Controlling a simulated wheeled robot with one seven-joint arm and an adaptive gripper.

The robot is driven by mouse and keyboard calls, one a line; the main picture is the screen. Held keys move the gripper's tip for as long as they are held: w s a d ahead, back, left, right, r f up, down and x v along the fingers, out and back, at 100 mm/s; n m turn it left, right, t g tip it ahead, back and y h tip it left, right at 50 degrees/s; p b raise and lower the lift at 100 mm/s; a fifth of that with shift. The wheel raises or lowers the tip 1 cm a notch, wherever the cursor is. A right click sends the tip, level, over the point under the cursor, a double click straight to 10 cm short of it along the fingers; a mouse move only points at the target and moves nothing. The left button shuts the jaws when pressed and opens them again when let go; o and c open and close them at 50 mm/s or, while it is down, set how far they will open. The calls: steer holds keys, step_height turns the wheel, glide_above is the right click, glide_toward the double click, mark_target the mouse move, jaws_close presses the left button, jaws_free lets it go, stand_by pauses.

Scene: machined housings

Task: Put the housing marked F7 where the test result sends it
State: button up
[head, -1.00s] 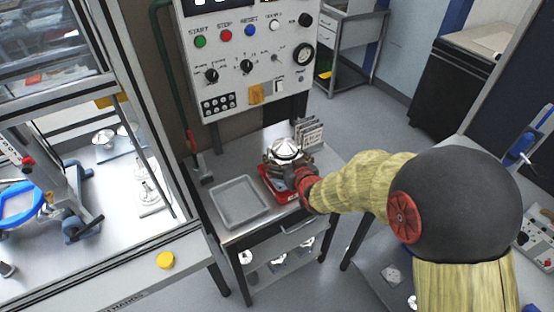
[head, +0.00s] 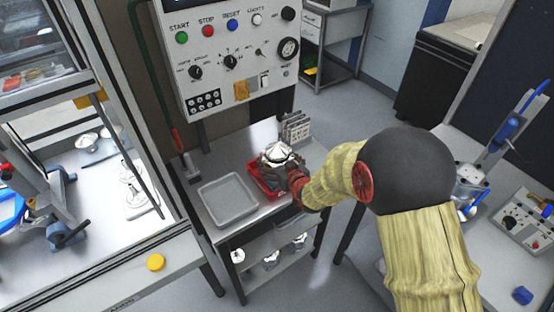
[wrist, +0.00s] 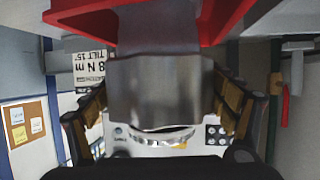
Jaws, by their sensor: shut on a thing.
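A shiny metal housing (head: 279,150) with a domed top is held upright at the red tray (head: 255,186) on the bench. The tray is partly hidden behind the housing and my gripper (head: 276,164). In the wrist view the housing (wrist: 160,92) fills the middle, and my gripper's padded fingers (wrist: 160,104) are shut on its two sides. The red tray (wrist: 75,17) shows at the top of that view. No F7 mark is readable, and I cannot tell whether the housing touches the tray.
An empty grey tray (head: 228,201) lies left of the red tray. Several housings (head: 271,259) sit on the lower shelf. A glazed enclosure is at left.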

steer(key=shift+w, duration=0.1)
steer(key=o, duration=2)
steer(key=shift+f, duration=0.1)
steer(key=shift+c, duration=0.2)
